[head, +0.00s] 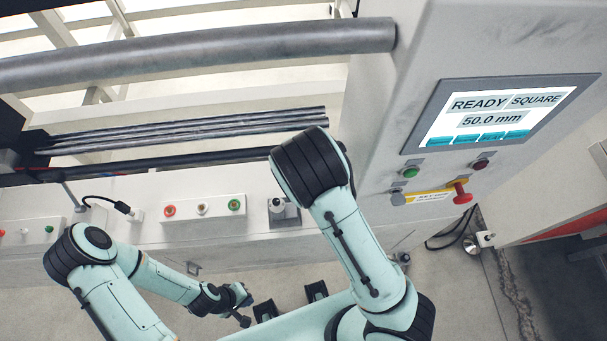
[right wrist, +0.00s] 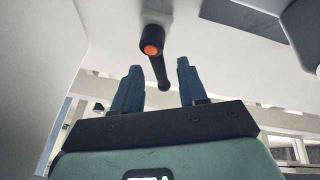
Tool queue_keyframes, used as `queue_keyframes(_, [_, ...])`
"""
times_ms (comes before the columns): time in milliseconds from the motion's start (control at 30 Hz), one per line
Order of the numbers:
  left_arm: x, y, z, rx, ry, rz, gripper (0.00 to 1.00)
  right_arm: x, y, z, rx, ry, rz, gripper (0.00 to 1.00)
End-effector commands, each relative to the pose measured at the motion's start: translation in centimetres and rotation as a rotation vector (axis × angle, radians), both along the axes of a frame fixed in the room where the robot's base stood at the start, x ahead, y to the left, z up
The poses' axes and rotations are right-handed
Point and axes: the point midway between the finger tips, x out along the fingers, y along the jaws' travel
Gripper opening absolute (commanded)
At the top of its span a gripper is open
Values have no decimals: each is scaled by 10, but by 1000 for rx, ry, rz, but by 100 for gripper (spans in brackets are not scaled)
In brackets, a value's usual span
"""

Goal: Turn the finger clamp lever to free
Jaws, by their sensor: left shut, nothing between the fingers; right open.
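In the right wrist view a black lever with an orange end cap (right wrist: 152,42) hangs from a pale surface. Its dark arm (right wrist: 161,75) runs down toward the gap between my right gripper's fingers. My right gripper (right wrist: 158,78) is open, with one blue finger on either side of the lever's lower end. I cannot tell whether either finger touches it. In the head view the right gripper and this lever are not visible; my right arm covers part of the machine front there. My left gripper (head: 243,308) is shut and empty, low in front of the machine, away from the lever.
A grey control cabinet (head: 400,110) with a screen (head: 490,112) reading READY, SQUARE, 50.0 mm stands at right. Several bars (head: 190,130) lie along the rack. A button box (head: 202,209) sits on the front ledge.

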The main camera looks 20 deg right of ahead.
Motion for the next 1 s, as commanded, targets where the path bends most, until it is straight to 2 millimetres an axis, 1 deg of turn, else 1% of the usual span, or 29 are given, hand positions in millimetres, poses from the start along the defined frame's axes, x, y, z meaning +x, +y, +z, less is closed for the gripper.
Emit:
queue_keyframes(67, [0, 0, 0, 0, 0, 0, 0, 0, 0, 0, 0, 0, 0, 42])
queue_keyframes(100, [0, 0, 0, 0, 0, 0, 0, 0, 0, 0, 0, 0, 0, 39])
queue_keyframes(167, [0, 0, 0, 0, 0, 0, 0, 0, 0, 0, 0, 0, 1, 19])
queue_keyframes(200, [0, 0, 0, 0, 0, 0, 0, 0, 0, 0, 0, 0, 1, 6])
queue_keyframes(233, [0, 0, 0, 0, 0, 0, 0, 0, 0, 0, 0, 0, 1, 0])
queue_keyframes(433, [-1, 0, -1, 0, 1, 0, 0, -1, 0, 0, 0, 2, 9, 0])
queue_keyframes(633, [-7, 0, -11, 0, 8, 0, 0, -3, 3, -1, 2, 2, 117, 0])
queue_keyframes(867, [-6, 0, -10, 0, 7, 0, 0, -2, 4, 0, -1, 3, 126, 0])
queue_keyframes(900, [-6, 0, -10, 0, 7, 0, 0, -2, 4, 0, -1, 3, 126, 23])
queue_keyframes(967, [-6, 0, -10, 0, 7, 0, 0, -2, 4, 0, -1, 3, 126, 42])
queue_keyframes(1000, [-6, 0, -10, 0, 7, 0, 0, -2, 4, 0, -1, 3, 126, 42])
